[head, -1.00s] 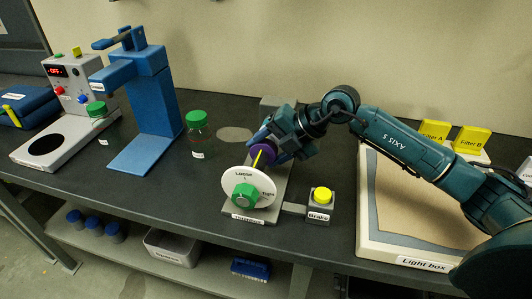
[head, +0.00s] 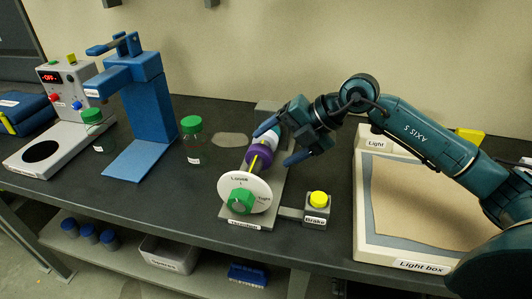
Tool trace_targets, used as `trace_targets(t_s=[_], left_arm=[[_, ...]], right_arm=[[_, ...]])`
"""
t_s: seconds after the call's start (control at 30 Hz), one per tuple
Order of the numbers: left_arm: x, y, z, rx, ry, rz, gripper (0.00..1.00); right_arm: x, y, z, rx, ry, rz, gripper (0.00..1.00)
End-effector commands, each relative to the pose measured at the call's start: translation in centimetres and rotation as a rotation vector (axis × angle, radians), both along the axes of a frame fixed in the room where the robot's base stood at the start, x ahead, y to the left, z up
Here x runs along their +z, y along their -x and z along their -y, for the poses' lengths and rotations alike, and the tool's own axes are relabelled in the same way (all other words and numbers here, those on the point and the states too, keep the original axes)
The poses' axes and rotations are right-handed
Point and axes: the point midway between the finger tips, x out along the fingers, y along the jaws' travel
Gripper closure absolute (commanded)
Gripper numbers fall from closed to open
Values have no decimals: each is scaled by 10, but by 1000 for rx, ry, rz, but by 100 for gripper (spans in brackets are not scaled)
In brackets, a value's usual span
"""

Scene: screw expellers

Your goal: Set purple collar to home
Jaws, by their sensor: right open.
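The purple collar (head: 258,158) sits around the shaft of the screw expeller, behind the white dial (head: 262,194) with the green knob (head: 240,201). A yellow strip shows along the collar's front. A pale, whitish-lilac part of the shaft shows just behind it. My right gripper (head: 281,142) is open, coming in from the right. One blue finger is behind the collar and the other to its right. It looks apart from the collar, though the exact gap is hard to tell. My left gripper is not in view.
The yellow brake button (head: 318,199) stands right of the dial. The light box (head: 372,236) fills the right of the bench. A green-capped jar (head: 194,145) and a blue press (head: 148,110) stand to the left.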

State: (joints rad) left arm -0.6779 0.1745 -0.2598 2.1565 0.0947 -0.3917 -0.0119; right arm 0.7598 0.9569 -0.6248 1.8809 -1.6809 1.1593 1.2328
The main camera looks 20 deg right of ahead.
Motion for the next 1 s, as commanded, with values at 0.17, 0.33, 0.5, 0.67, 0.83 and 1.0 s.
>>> trace_targets(t_s=[0.17, 0.33, 0.5, 0.67, 0.83, 1.0], left_arm=[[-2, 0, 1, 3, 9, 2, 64], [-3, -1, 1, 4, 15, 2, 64], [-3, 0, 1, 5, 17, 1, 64], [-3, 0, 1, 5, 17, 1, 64], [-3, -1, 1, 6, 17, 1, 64], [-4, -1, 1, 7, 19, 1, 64]], right_arm=[[28, 16, 26, -3, 3, 1, 25], [47, 27, 41, -1, 2, 0, 25], [56, 32, 47, 1, 2, -1, 25], [58, 33, 48, 1, 0, -1, 25], [58, 33, 48, 1, 1, -1, 30], [56, 30, 49, 7, 33, -3, 43]])
